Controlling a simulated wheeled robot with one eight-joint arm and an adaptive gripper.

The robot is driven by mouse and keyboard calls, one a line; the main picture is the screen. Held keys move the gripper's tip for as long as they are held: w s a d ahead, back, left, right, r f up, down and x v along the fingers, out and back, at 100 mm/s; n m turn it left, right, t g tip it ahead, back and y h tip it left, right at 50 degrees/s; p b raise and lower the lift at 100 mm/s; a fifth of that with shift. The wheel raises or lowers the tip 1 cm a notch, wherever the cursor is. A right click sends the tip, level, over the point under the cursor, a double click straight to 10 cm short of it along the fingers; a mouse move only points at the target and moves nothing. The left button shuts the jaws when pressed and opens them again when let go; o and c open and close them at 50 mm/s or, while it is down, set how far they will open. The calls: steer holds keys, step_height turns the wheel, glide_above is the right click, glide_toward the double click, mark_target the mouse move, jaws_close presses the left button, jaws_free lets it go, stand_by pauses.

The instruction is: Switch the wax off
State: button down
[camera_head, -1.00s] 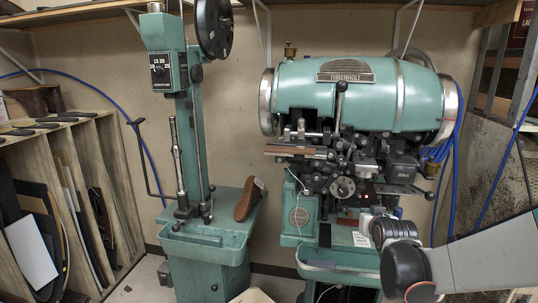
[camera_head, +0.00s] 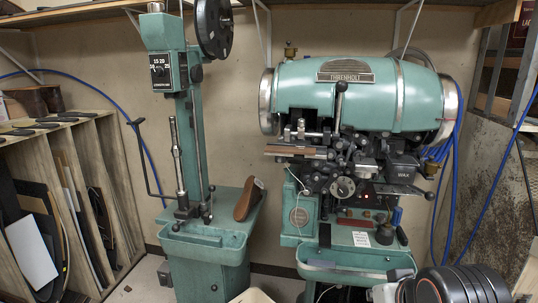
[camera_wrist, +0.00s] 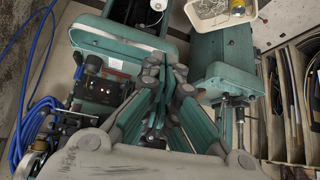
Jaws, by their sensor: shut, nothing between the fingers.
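The green Threnholt stitcher (camera_head: 350,95) stands at the right in the head view. A black box marked WAX (camera_head: 404,170) is on its right side. Below it is a dark control panel (camera_head: 358,222) with red lights; its switch positions are too small to read. The panel also shows at the left in the wrist view (camera_wrist: 97,90). My gripper (camera_wrist: 165,75) is shut and empty in the wrist view, apart from the panel and to its right. In the head view only dark parts of my arm show at the bottom right.
A green post machine (camera_head: 205,240) stands left of the stitcher, with a brown shoe (camera_head: 250,198) on it. A wooden rack (camera_head: 60,155) is at the far left. Blue hoses (camera_head: 450,150) hang at the stitcher's right. A white bin (camera_wrist: 212,14) shows in the wrist view.

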steer(key=s, duration=0.2)
steer(key=s+f, duration=0.1)
steer(key=shift+s+a+f+g, duration=0.1)
steer(key=shift+s+a+g, duration=0.1)
steer(key=shift+a+g, duration=0.1)
steer(key=shift+w+d, duration=0.1)
